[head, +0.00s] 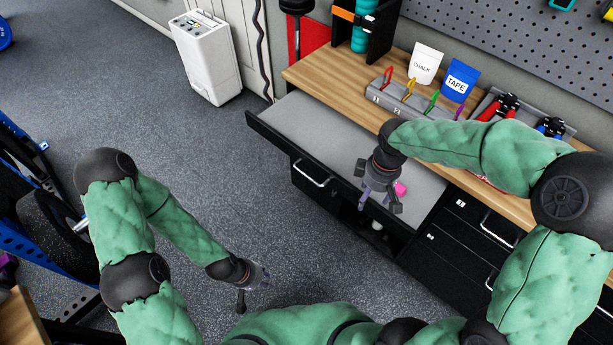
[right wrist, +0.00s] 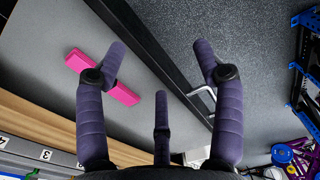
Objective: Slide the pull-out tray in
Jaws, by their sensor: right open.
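The pull-out tray (head: 325,130) is a grey panel with a black front rail, extended out from under the wooden workbench at right. In the right wrist view its plain grey surface (right wrist: 60,35) fills the left, bounded by the black rail. My right gripper (head: 378,204) is open and empty over the tray's near right part, by the front rail. Its fingers spread on both sides of the rail in the right wrist view (right wrist: 163,65). My left gripper (head: 255,284) hangs low over the floor, away from the tray; its opening is unclear.
A pink bar (head: 400,188) lies on the tray beside my right gripper. Metal handles (head: 308,173) show on the cabinet front. The benchtop (head: 335,72) holds a grey carabiner rack (head: 405,108), chalk bag (head: 425,64) and tape bag (head: 460,80). Open floor lies left of the tray.

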